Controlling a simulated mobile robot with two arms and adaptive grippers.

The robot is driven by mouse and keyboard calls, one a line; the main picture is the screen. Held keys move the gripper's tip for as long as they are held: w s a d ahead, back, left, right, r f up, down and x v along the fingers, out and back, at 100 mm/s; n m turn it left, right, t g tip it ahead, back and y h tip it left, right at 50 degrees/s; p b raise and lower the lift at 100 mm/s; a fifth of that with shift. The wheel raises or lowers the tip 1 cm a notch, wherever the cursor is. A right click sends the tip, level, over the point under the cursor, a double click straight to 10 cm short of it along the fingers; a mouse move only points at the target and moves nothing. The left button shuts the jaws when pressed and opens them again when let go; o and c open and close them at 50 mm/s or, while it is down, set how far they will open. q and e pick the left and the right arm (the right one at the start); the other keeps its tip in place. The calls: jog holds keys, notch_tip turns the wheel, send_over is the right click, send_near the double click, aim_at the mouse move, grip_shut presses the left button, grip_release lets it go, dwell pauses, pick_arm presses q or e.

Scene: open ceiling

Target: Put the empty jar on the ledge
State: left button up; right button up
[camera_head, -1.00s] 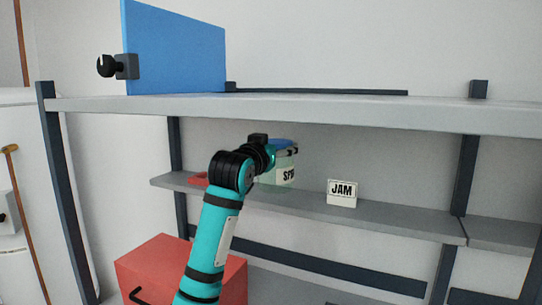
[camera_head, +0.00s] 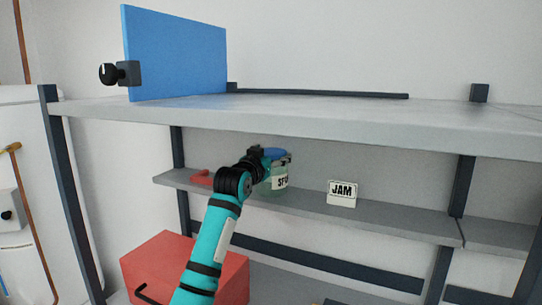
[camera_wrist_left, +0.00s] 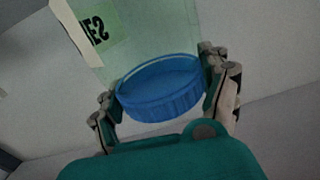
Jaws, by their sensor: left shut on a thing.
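My left gripper (camera_head: 270,156) is shut on a clear jar (camera_head: 279,184) with a blue lid and a pale label, only partly legible. In the left wrist view the fingers sit on either side of the blue lid (camera_wrist_left: 161,88), and the clear jar body (camera_wrist_left: 140,35) looks empty. The gripper holds the jar at the grey ledge (camera_head: 395,220), under the upper shelf. The arm and gripper hide part of the jar, and I cannot tell whether its base touches the ledge. My right gripper is not in view.
A white JAM card (camera_head: 342,193) stands on the ledge to the right of the jar. A red object (camera_head: 202,177) lies at the ledge's left. The upper shelf (camera_head: 330,119) overhangs, with a blue panel (camera_head: 175,55) on it. A red box (camera_head: 190,268) is below.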

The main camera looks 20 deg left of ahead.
pick_arm(q)
jog(key=o, duration=1.2)
jog(key=shift+f, duration=0.1)
jog(key=o, duration=0.5)
jog(key=shift+c, duration=0.2)
jog(key=s+b, duration=0.3)
jog(key=s, duration=0.9)
jog(key=shift+d, duration=0.15)
